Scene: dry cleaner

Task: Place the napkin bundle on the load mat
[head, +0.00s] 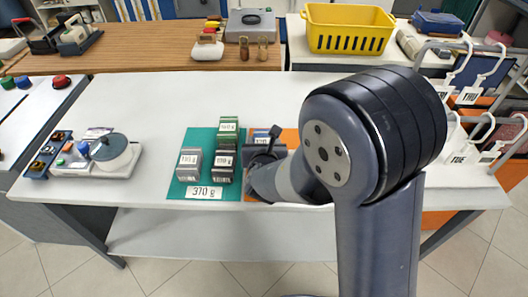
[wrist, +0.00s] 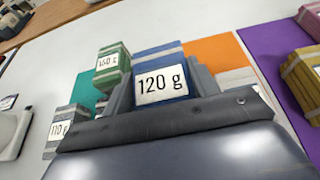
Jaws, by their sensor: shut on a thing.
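A blue napkin bundle labelled 120 g (wrist: 160,62) sits between the fingers of my gripper (wrist: 160,85) in the wrist view. In the head view the blue bundle (head: 262,136) is mostly hidden by my gripper (head: 262,152), which is over the seam of the teal and orange mats. I cannot tell whether it touches the surface. The teal mat (head: 178,190), with a 370 g card, bears a grey bundle (head: 190,165), a green bundle (head: 228,128) and a dark bundle (head: 224,162). Which mat is the load mat is not marked in view.
The orange mat (wrist: 215,52) lies right of the teal one. A purple mat (wrist: 262,48) with tan bundles (wrist: 300,75) is farther right. A small scale-like device (head: 110,152) stands at the left. Hanger racks (head: 470,125) stand at the right. The white table behind the mats is clear.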

